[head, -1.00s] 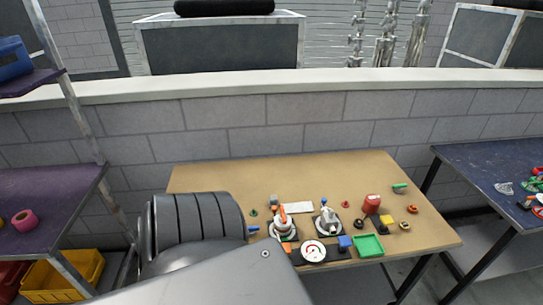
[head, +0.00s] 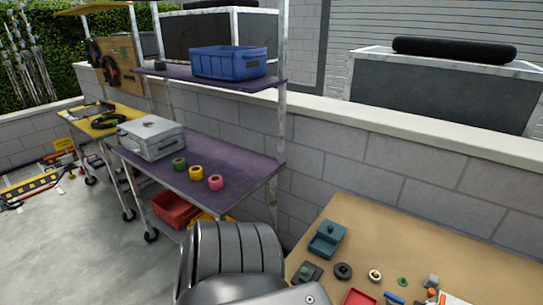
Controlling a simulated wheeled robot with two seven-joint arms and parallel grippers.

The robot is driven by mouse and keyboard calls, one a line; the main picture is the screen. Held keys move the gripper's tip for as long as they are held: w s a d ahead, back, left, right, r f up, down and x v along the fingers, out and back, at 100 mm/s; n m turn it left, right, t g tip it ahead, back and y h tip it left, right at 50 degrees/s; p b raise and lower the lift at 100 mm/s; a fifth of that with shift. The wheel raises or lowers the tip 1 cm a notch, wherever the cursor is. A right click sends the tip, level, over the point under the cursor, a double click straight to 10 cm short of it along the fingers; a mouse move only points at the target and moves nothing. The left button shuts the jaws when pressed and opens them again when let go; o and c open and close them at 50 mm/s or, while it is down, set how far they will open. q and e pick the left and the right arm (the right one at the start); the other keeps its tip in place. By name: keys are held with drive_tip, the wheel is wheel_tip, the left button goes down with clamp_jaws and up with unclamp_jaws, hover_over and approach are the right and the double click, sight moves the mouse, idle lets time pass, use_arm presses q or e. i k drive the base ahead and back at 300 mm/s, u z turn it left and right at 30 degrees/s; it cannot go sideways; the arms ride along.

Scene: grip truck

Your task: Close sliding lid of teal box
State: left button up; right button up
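A small teal box (head: 327,241) stands on the left end of the tan table (head: 445,240) in the head view. Its top carries a small dark knob toward the back, and a lighter teal area shows at the front. It is too small to tell exactly how far its sliding lid is open. A grey ribbed part of my own arm fills the bottom middle of the view, left of the box. Neither of my grippers shows.
Near the box lie a dark block with a green knob (head: 307,271), a black ring (head: 343,271) and a red tray (head: 360,297). A purple cart (head: 235,160) stands left, with tape rolls and a silver case (head: 151,138). A block wall runs behind the table.

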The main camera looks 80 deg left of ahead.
sight(328, 229)
drive_tip(key=u, duration=1.85)
drive_tip(key=k, duration=0.5)
drive_tip(key=z, duration=0.15)
drive_tip(key=i, duration=0.9)
drive_tip(key=z, duration=0.35)
